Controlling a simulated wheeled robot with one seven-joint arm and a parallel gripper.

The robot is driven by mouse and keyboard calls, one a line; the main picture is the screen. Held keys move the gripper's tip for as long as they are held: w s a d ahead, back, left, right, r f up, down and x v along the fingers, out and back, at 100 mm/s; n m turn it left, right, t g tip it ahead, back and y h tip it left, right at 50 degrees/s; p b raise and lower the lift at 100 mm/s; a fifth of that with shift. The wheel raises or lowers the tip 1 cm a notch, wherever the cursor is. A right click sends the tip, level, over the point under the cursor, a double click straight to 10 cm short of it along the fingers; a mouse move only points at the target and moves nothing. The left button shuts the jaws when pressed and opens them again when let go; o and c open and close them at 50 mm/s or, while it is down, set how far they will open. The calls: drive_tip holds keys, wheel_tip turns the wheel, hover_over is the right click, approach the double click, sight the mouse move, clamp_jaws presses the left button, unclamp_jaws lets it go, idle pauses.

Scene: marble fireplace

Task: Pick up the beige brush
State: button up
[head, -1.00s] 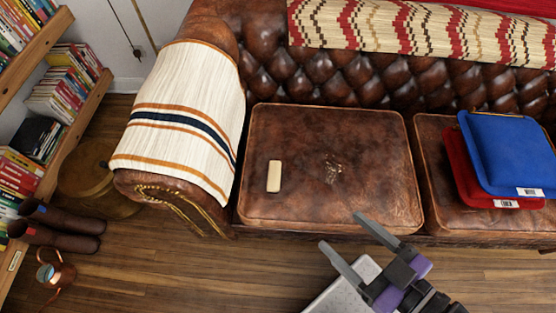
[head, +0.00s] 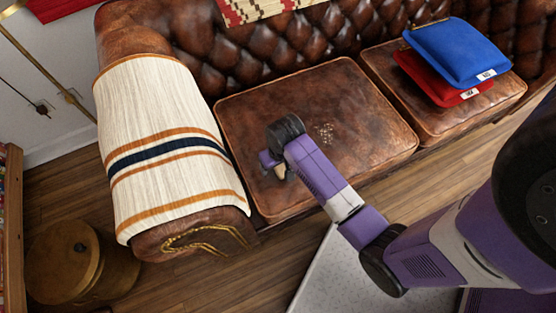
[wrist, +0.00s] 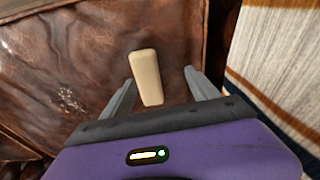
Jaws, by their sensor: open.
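The beige brush (wrist: 147,77) is a small rounded block lying on the left brown leather sofa cushion (head: 360,105). In the wrist view it lies between and slightly beyond the two grey fingers of my gripper (wrist: 160,82), nearer the left finger. The fingers are apart with nothing held. In the head view, my gripper (head: 275,168) is over the cushion's left part, and my arm hides most of the brush, with only a small beige part (head: 281,173) showing. I cannot tell whether the fingers touch the cushion.
A striped cream blanket (head: 165,105) covers the sofa arm left of my gripper. A blue pillow (head: 460,50) lies on a red pillow (head: 430,82) on the right cushion. The tufted backrest (head: 290,40) rises behind. The cushion's right part is clear.

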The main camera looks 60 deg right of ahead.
drive_tip(key=w+d+g, duration=0.1)
drive_tip(key=d+r, duration=0.1)
drive_tip(key=d, duration=0.1)
drive_tip(key=shift+w+r+m+g+y+b, duration=0.15)
drive_tip(key=shift+w+m+g+y+b, duration=0.15)
drive_tip(key=shift+w+m+g+y, duration=0.1)
drive_tip(key=f, duration=0.2)
drive_tip(key=f+b, duration=0.1)
drive_tip(key=f, duration=0.2)
drive_tip(key=s+f+b, duration=0.1)
drive_tip(key=f, duration=0.1)
drive_tip(key=shift+d+f, duration=0.2)
clamp_jaws()
drive_tip(key=shift+r, duration=0.1)
wheel_tip(320, 180, up, 20)
drive_tip(key=p, duration=0.4)
drive_tip(key=shift+p, duration=0.3)
